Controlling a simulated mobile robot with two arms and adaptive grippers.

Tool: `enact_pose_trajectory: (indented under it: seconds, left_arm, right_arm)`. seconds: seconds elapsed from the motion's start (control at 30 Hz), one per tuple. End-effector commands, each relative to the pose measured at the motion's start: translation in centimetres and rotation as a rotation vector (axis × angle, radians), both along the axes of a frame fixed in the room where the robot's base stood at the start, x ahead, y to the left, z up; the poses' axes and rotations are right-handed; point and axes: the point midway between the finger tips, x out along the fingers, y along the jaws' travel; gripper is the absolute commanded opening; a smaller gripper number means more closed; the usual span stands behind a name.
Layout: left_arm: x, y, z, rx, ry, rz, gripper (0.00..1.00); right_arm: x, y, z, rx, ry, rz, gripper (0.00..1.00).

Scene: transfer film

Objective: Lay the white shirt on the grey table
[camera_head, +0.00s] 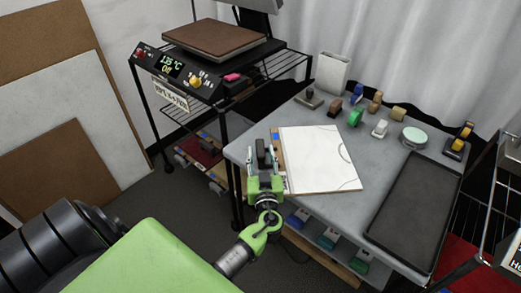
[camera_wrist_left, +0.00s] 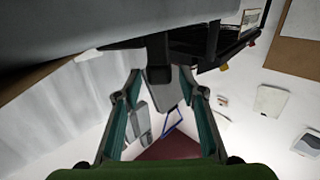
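A flat white piece with a curved line near its lower right corner (camera_head: 318,158), which looks like the folded white shirt, lies on the grey table (camera_head: 375,183). A brown strip shows along its left edge. My left gripper (camera_head: 264,158) is at the table's left edge, just left of the white piece. In the left wrist view its two fingers (camera_wrist_left: 160,82) stand apart. A dark grey block (camera_wrist_left: 158,55) shows between them; I cannot tell whether it is touched. My right gripper is not in view.
A heat press with a brown plate (camera_head: 214,40) stands on a black rack at the back left. Small stamps and a tape dispenser (camera_head: 458,143) line the table's back. A black tray (camera_head: 413,210) lies at the right. Bare table lies between tray and white piece.

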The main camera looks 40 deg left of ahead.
Motion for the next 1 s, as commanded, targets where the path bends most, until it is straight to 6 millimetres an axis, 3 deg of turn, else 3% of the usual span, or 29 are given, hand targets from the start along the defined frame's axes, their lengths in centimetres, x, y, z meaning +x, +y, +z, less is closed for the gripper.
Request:
enact_pose_trajectory:
  seconds: [0.1, 0.3, 0.87, 1.0]
  left_arm:
    - [-1.7, -1.4, -0.3, -0.002, -0.001, -0.001, 0.37]
    - [-3.2, -2.7, -0.1, -0.001, -0.001, 0.000, 0.37]
    - [-3.4, -2.9, 0.0, 0.000, 0.000, 0.001, 0.37]
    - [-4.4, -2.2, -0.3, -0.013, 0.034, 0.028, 0.37]
  right_arm:
    - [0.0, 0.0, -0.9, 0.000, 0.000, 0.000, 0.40]
    - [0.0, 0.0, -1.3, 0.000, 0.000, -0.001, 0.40]
    - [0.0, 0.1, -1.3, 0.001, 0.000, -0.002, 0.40]
    - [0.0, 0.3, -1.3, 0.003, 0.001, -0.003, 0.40]
